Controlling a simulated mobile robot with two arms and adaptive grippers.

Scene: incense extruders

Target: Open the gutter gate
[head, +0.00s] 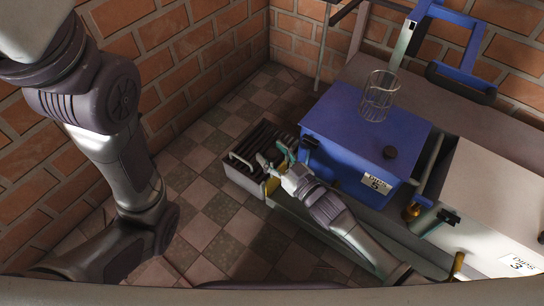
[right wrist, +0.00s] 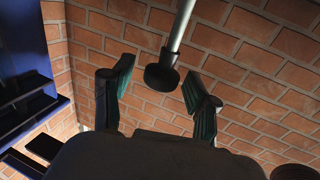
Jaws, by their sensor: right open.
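My right gripper (head: 272,160) is open, at the left front corner of the blue press (head: 345,125) labelled 5. In the right wrist view its two teal-padded fingers (right wrist: 158,76) stand apart. A grey rod with a black knob (right wrist: 161,77) shows between them in the picture; I cannot tell how far away it is or whether they touch. A yellow piece (head: 277,187) shows just below the gripper, at the end of the grey gutter (head: 315,232); it may be the gutter gate, and it is partly hidden. My left gripper is out of view.
A grey crate (head: 240,177) with dark slats stands left of the gripper. A pale press (head: 490,205) labelled 3 stands to the right. The checkered floor (head: 205,205) is clear on the left.

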